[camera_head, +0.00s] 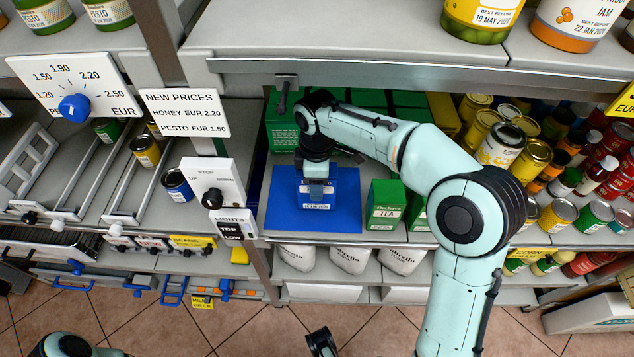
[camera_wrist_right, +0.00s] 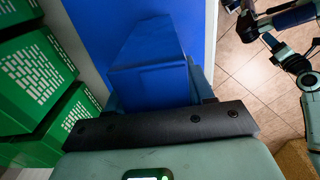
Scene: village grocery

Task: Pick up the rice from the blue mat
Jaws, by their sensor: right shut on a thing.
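In the right wrist view the blue box (camera_wrist_right: 150,65) sits between the fingers, over the mat (camera_wrist_right: 90,20). A dark tip at the bottom edge may be my left gripper (camera_head: 320,343); its jaws are unclear.
A green tea box (camera_head: 385,205) stands just right of the mat, and green boxes (camera_head: 283,122) stand behind it. A shelf edge (camera_head: 400,75) runs above my right arm. A divider post and switch panel (camera_head: 212,190) are at the left. The floor in front is free.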

